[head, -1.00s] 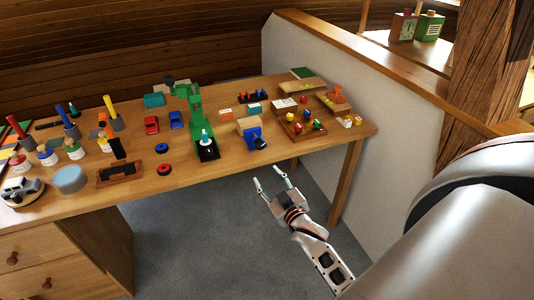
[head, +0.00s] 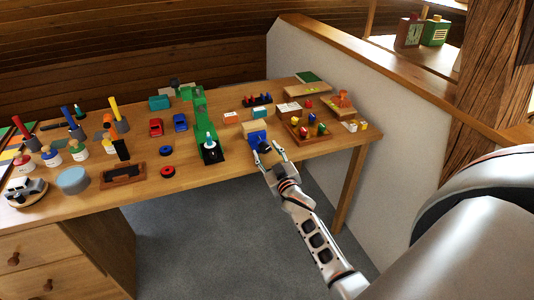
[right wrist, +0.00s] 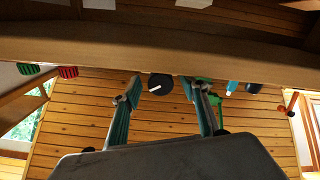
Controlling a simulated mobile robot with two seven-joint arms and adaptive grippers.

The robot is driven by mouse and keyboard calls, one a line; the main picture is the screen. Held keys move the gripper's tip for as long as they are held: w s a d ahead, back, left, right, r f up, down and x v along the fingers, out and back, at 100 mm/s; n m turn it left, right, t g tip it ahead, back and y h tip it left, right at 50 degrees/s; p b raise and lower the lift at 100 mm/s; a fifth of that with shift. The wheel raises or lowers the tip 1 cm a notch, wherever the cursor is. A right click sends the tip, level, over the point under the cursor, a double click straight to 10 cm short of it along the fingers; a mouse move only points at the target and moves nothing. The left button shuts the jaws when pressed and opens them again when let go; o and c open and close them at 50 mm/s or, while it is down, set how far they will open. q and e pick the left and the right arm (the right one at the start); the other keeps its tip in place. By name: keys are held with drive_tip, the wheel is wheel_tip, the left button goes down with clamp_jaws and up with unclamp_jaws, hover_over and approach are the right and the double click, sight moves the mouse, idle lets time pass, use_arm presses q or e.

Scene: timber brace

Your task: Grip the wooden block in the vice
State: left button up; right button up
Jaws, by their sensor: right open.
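The blue vice (head: 254,138) stands near the front edge of the workbench, right of the green press. The pale wooden block (head: 252,127) shows at the top of the vice; whether the jaws touch it I cannot tell. The vice's black handle knob (head: 264,148) faces the front. My right gripper (head: 268,152) is open at the bench's front edge, its fingertips close to either side of the knob. In the right wrist view the round black knob (right wrist: 159,84) with a white mark appears between the open fingers, nearer the left one. My left gripper is not in view.
The green press (head: 208,145) stands left of the vice. A wooden tray (head: 300,133) with coloured pegs lies to its right.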

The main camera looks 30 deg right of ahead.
drive_tip(key=c, duration=1.1)
drive_tip(key=shift+a+r+m+p, duration=0.1)
drive_tip(key=shift+r+m+p, duration=0.1)
drive_tip(key=shift+m+p, duration=1.45)
drive_tip(key=shift+m, duration=0.35)
drive_tip(key=shift+a+f+m+p, duration=0.15)
drive_tip(key=shift+m+p, duration=1.25)
drive_tip(key=shift+m, duration=0.8)
